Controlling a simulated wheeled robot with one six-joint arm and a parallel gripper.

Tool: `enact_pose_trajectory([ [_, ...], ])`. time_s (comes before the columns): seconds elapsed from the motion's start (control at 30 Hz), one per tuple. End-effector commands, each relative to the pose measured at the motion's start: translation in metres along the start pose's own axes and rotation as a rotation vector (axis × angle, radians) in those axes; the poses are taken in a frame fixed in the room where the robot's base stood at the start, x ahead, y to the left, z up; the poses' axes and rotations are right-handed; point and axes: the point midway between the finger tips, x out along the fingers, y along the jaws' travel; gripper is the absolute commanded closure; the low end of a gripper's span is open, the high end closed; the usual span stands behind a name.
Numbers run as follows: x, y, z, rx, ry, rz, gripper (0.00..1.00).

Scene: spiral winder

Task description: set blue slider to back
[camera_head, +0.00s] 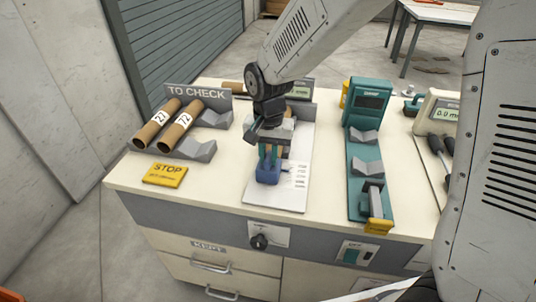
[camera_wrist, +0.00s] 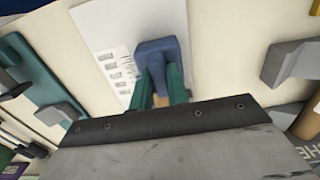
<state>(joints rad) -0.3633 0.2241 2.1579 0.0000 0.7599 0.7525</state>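The blue slider (camera_head: 268,175) is at the front part of a white plate (camera_head: 283,199) with printed marks. It also shows in the wrist view (camera_wrist: 157,48), a wide block with a narrower part towards me. My gripper (camera_head: 268,158) points down at the slider from above. In the wrist view its two teal fingers (camera_wrist: 160,88) lie on either side of the slider's narrow part, close against it with no clear gap. A small tan piece shows between the fingers, below the blue. My wrist hides the rear of the plate.
Left stand a grey rack (camera_head: 193,148) with two cardboard tubes (camera_head: 170,126), a TO CHECK sign (camera_head: 197,92) and a yellow STOP sign (camera_head: 165,175). Right is a teal gauge with grey V-rests (camera_head: 368,137). The cream worktop (camera_head: 225,180) is free beside the plate's left edge.

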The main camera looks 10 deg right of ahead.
Motion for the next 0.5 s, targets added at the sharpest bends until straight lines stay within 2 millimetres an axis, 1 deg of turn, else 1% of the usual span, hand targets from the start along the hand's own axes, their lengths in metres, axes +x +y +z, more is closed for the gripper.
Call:
enact_pose_trajectory([
  [0.07, 0.0, 0.0, 0.002, -0.001, 0.0, 0.0, 1.0],
  [0.17, -0.001, -0.001, 0.011, -0.002, 0.001, -0.001, 1.0],
  [0.33, -0.001, -0.001, 0.041, -0.005, 0.001, -0.001, 1.0],
  [0.4, -0.001, -0.001, 0.047, -0.002, 0.0, -0.001, 1.0],
  [0.5, -0.001, -0.001, 0.048, 0.0, -0.001, 0.0, 1.0],
])
